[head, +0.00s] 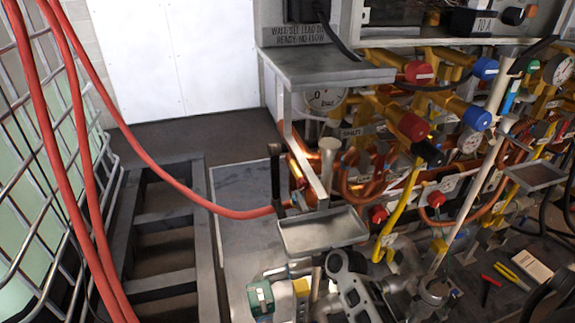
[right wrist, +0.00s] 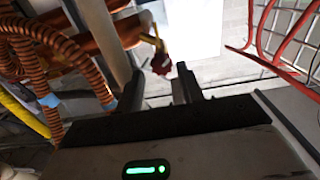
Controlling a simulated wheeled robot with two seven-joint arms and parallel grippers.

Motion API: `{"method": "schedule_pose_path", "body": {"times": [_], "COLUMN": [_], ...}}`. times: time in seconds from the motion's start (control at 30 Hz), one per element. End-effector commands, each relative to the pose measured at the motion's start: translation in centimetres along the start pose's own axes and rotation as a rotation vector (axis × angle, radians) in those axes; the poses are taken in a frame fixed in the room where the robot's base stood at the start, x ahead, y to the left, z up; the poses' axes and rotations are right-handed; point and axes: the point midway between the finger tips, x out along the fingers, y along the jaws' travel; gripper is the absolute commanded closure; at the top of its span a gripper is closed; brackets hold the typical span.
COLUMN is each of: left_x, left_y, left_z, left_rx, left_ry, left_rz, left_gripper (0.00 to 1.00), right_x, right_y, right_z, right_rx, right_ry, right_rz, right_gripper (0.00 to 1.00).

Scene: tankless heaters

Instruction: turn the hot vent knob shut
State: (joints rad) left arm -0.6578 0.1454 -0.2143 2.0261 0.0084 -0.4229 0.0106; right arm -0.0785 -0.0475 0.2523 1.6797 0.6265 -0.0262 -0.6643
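In the right wrist view a small dark red knob (right wrist: 161,64) with a yellow stem shows between and just beyond the tips of my right gripper (right wrist: 160,78). Its two dark fingers stand apart with a visible gap. I cannot tell whether a finger touches the knob. Larger red knobs (head: 413,126) and blue knobs (head: 477,118) sit on brass valves to the right. Which one is the hot vent knob cannot be read. My left gripper is not in view.
A grey shelf (head: 325,68) hangs above the work spot. Red hoses (head: 75,120) and a wire fence (head: 30,180) line the left. Pliers (head: 490,283) lie low at right.

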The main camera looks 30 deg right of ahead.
Motion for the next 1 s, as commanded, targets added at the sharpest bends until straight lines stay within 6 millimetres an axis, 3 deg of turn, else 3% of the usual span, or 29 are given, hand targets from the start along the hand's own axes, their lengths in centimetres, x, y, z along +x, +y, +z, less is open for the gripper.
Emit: {"method": "schedule_pose_path", "body": {"times": [0.27,0.7,1.0], "left_x": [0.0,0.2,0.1], "left_y": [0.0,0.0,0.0], "left_z": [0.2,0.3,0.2], "left_rx": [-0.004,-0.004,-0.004], "left_ry": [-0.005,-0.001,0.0], "left_rz": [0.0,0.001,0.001], "left_gripper": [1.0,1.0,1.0], "right_x": [1.1,7.1,7.6], "right_y": [-0.3,-0.3,-0.2], "right_z": [0.0,0.1,0.1], "right_rx": [0.007,0.005,0.004], "right_ry": [0.001,0.0,-0.001], "right_rz": [-0.005,-0.005,-0.004], "right_gripper": [0.63,0.63,0.63]}}
